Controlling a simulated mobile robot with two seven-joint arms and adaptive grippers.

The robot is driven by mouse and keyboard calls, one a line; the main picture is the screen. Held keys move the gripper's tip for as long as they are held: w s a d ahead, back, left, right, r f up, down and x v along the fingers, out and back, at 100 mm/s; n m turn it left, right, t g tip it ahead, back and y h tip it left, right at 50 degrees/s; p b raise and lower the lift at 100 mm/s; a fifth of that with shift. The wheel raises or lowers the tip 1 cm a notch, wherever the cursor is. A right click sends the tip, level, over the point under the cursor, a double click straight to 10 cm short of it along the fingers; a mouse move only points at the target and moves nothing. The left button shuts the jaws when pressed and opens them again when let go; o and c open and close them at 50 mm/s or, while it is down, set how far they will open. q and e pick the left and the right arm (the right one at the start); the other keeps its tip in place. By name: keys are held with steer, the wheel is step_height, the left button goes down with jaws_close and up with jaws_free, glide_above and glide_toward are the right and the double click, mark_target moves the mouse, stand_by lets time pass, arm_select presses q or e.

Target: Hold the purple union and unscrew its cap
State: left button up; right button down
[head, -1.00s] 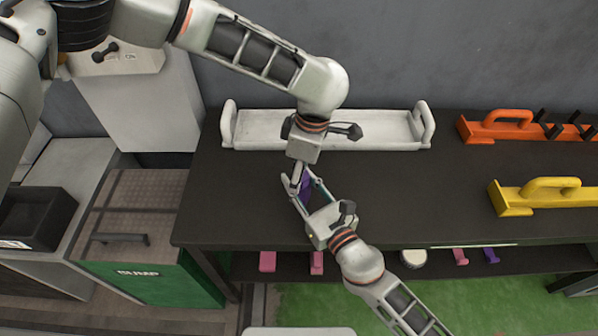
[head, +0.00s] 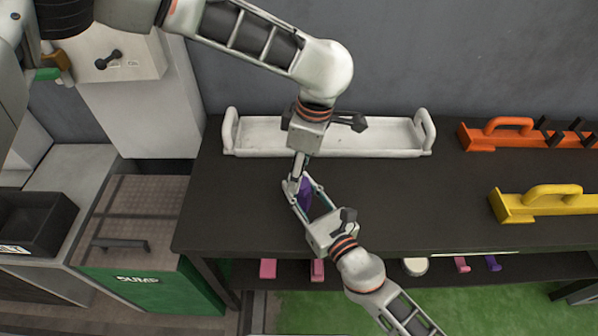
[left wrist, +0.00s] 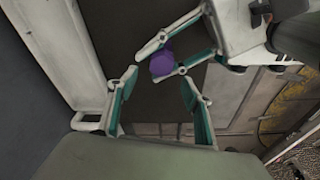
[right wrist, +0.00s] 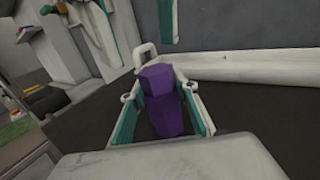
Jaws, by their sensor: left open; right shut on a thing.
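The purple union (head: 305,194) is between the fingers of my right gripper (head: 304,192), above the dark table. In the right wrist view the union (right wrist: 165,115) stands between both fingers, with a hexagonal end (right wrist: 156,78) at its top that looks like the cap. My left gripper (head: 297,172) is just above and behind the union in the head view. In the left wrist view my left gripper (left wrist: 158,84) has its fingers apart with nothing between them. The union (left wrist: 162,62) shows beyond its fingertips there. The union's lower part is partly hidden by my right fingers.
A white tray (head: 238,151) lies at the back of the dark table (head: 400,190). An orange holder (head: 480,138) and a yellow holder (head: 520,208) stand at the right. Pink pieces (head: 317,270) lie on the lower shelf. A green-fronted box labelled SUMP (head: 150,290) stands at the left.

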mark_target(303, 182)
arm_select(q)
steer(key=m, duration=0.5)
steer(key=shift+a+m+t+h, duration=0.1)
steer(key=shift+m+t+h, duration=0.2)
steer(key=m, duration=0.6)
steer(key=shift+w+t+h, duration=0.15)
steer(key=shift+t+h, duration=0.25)
steer(key=m, duration=0.5)
steer(key=shift+w+m+h, duration=0.15)
steer(key=shift+m+h, duration=0.15)
steer(key=shift+h, duration=0.1)
steer(key=m, duration=0.6)
steer(key=shift+w+m+g+h, duration=0.1)
steer(key=shift+m+g+h, duration=0.2)
steer(key=shift+m+h, duration=0.1)
steer(key=shift+f, duration=0.15)
steer(key=shift+s+d+f, duration=0.1)
steer(key=shift+d+f, duration=0.05)
steer(key=shift+f, duration=0.5)
steer(key=shift+s+d+f, duration=0.15)
steer(key=shift+f, duration=0.45)
steer(key=shift+s+d+f, duration=0.1)
steer(key=shift+d+f, duration=0.05)
steer(key=shift+f, duration=0.5)
